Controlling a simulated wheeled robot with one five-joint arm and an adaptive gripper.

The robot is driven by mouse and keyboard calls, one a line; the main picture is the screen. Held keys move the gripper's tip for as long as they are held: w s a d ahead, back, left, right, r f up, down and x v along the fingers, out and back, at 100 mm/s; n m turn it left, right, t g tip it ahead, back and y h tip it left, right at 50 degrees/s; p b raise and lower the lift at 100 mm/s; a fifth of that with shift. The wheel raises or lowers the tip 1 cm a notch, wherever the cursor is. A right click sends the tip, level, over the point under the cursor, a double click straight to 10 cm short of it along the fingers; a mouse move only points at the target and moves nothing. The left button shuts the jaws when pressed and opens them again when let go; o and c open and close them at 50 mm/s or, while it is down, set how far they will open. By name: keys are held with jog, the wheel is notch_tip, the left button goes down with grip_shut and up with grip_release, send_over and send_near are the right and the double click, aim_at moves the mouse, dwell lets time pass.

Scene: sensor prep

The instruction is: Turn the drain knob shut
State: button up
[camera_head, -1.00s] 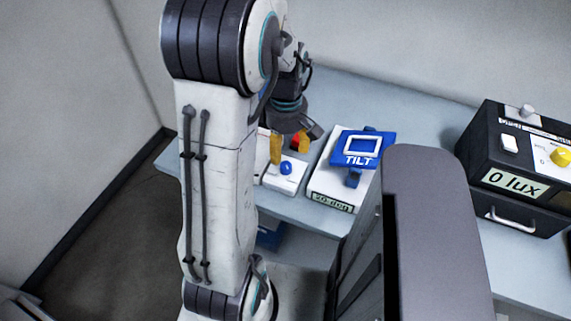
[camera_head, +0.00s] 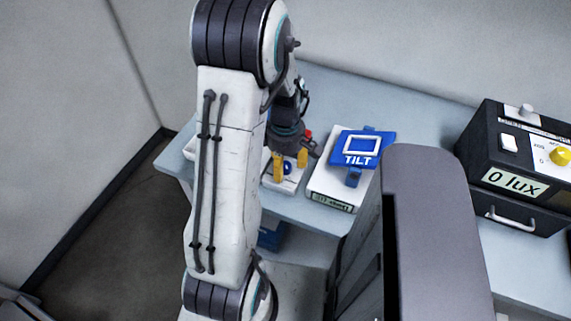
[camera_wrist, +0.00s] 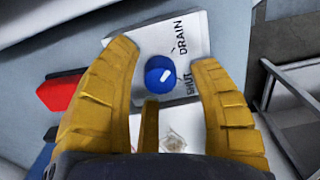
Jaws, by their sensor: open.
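The blue drain knob (camera_wrist: 160,76) has a white pointer mark and sits on a white panel (camera_wrist: 187,28) lettered DRAIN and SHUT. My gripper (camera_head: 291,162) is open and points down over the panel. In the wrist view my gripper (camera_wrist: 165,55) has one finger on each side of the knob, with gaps visible, so it does not appear to touch it.
A red part (camera_wrist: 60,92) lies left of the panel in the wrist view. The white device with the blue TILT plate (camera_head: 361,147) stands just right of my gripper. A black lux box (camera_head: 515,165) stands farther right. The table (camera_head: 420,125) is clear behind the TILT device.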

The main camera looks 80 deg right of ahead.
jog(key=shift+f, duration=0.2)
grip_shut()
dwell(0.6)
